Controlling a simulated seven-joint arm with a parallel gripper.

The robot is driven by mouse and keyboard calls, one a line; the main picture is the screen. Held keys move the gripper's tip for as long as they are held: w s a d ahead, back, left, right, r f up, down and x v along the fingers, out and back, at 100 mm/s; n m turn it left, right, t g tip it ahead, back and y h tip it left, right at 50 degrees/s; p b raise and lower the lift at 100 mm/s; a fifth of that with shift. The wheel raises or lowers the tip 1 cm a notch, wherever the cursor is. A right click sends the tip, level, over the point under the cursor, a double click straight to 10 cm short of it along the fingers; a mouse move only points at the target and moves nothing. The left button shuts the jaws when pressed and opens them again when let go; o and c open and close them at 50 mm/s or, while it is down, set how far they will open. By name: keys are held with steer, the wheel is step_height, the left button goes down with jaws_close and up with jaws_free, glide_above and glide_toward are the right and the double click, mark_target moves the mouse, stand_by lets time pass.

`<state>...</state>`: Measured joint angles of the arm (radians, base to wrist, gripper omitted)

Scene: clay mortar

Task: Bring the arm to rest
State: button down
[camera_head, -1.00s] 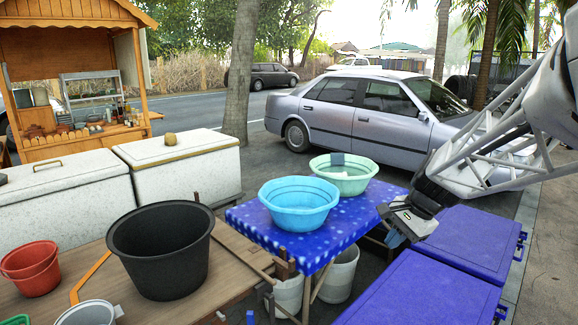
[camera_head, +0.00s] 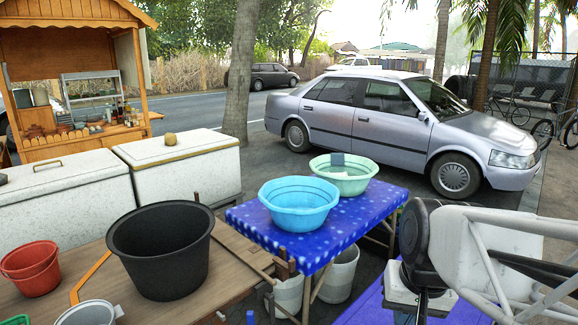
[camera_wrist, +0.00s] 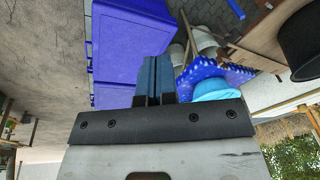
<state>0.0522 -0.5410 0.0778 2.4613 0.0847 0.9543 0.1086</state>
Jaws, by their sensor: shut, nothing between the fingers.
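In the wrist view, my gripper (camera_wrist: 155,62) shows as a dark plate with two blue fingers pressed together, with nothing between them. It hangs over the area of the blue boxes (camera_wrist: 125,45), apart from the table and basins. In the head view, my arm fills the lower right, and its white and black wrist parts cover much of the blue boxes (camera_head: 365,308). The fingertips cannot be made out there.
A table with a blue spotted cloth (camera_head: 330,245) holds a blue basin (camera_head: 298,205) and a pale green basin (camera_head: 345,180). A black tub (camera_head: 162,255) and a red bucket (camera_head: 32,268) stand on the wooden table (camera_head: 225,265). A silver car (camera_head: 365,125) is parked behind.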

steer(key=shift+s+a+f+n+h, duration=0.1)
steer(key=shift+s+f+n+h, duration=0.2)
steer(key=shift+s, duration=0.45)
steer(key=shift+s+d+f+n+h, duration=0.1)
steer(key=shift+s+n, duration=0.35)
steer(key=shift+s, duration=0.3)
steer(key=shift+s+a+f+n+h, duration=0.15)
steer(key=shift+s+n, duration=0.2)
steer(key=shift+s, duration=0.4)
stand_by(5.2)
